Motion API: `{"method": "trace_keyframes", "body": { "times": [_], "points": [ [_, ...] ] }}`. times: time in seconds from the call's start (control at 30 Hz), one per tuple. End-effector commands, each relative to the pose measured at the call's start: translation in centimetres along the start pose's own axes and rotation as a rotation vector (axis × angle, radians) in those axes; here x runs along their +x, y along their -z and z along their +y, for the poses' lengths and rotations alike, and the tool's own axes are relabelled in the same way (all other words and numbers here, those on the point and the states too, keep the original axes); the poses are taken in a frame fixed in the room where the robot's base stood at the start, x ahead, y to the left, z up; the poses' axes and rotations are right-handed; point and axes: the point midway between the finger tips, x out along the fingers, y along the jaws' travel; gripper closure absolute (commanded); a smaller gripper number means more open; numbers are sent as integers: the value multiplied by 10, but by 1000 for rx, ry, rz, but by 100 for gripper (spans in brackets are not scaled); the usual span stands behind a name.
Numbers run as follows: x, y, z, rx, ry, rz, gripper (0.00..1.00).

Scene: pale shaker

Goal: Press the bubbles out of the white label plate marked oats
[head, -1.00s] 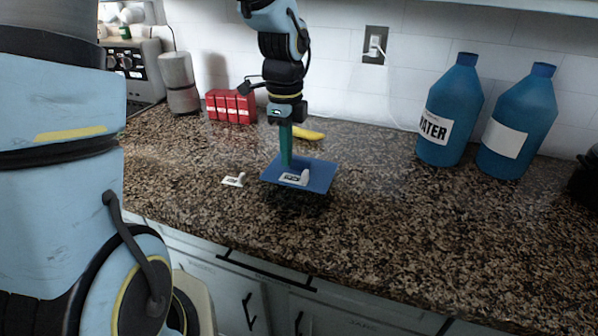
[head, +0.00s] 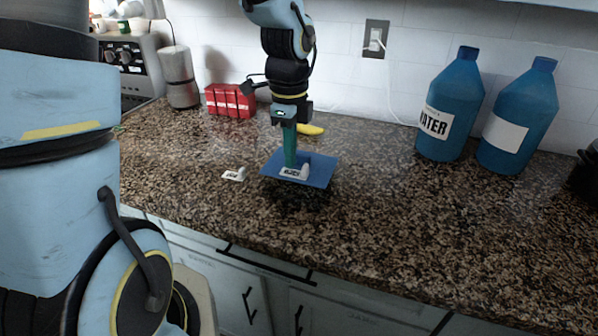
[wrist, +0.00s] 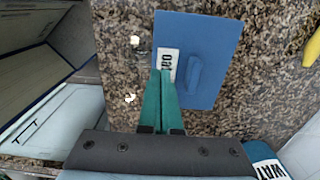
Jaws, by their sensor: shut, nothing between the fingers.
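A white label plate (head: 293,174) lies on a flat blue board (head: 322,172) on the counter. In the wrist view the plate (wrist: 166,57) reads "oat", its last part hidden by my fingers, and the blue board (wrist: 215,40) has a raised handle-like ridge (wrist: 194,73) beside it. Bubbles are too small to tell. My gripper (head: 290,165) points down with its green fingers together and empty. In the wrist view its fingertips (wrist: 167,72) overlap the plate's lower edge; I cannot tell whether they touch it.
Another white label (head: 234,174) lies on the granite counter left of the board. A yellow banana (head: 310,129) and a red case (head: 230,101) are behind. Two blue bottles (head: 449,105) (head: 519,118) stand at the back right. The counter right of the board is clear.

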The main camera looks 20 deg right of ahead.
Motion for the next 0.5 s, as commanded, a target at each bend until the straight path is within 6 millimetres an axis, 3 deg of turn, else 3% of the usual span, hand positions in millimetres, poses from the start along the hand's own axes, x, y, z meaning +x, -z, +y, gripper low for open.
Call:
{"method": "trace_keyframes", "body": {
  "times": [0.5],
  "points": [
    [18,0,0,1,0,0,100]
  ]
}}
